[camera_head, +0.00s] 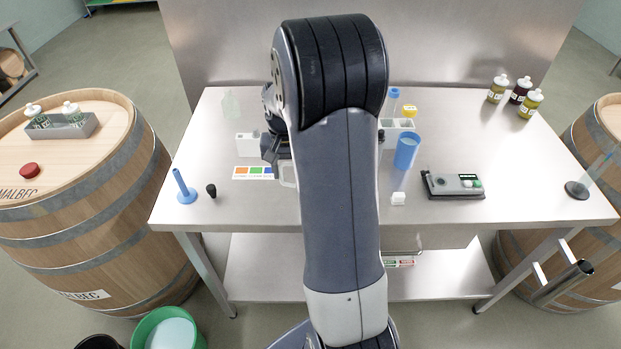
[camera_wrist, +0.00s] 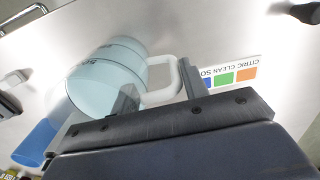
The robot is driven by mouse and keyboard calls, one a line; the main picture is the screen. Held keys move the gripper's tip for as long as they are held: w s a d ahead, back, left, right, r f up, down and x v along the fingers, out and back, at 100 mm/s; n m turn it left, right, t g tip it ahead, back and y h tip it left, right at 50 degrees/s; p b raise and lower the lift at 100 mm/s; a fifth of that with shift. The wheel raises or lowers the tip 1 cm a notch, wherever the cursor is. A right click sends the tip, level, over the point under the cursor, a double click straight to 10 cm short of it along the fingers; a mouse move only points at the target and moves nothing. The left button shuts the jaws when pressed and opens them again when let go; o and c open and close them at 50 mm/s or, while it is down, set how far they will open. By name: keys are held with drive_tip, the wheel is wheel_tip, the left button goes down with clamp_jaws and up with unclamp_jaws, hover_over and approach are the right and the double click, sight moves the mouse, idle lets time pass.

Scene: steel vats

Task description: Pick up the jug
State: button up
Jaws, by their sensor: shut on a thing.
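The jug (camera_wrist: 105,75) is pale, translucent blue with dark markings and a white handle (camera_wrist: 160,80). In the wrist view it lies left of the handle. My gripper (camera_wrist: 158,92) is shut on the jug, its two fingers either side of the handle. In the head view my gripper (camera_head: 277,150) is above the table's middle left. Only a pale edge of the jug (camera_head: 288,174) shows there, and my arm hides the rest. I cannot tell whether its base touches the table.
A colour-square card (camera_head: 253,172) lies left of the jug. A blue cup (camera_head: 407,151), a white rack (camera_head: 397,131) and a grey device (camera_head: 453,184) stand right of my arm.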

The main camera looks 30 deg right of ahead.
clamp_jaws()
drive_tip(key=shift+r, duration=0.1)
drive_tip(key=shift+r, duration=0.1)
idle(0.3)
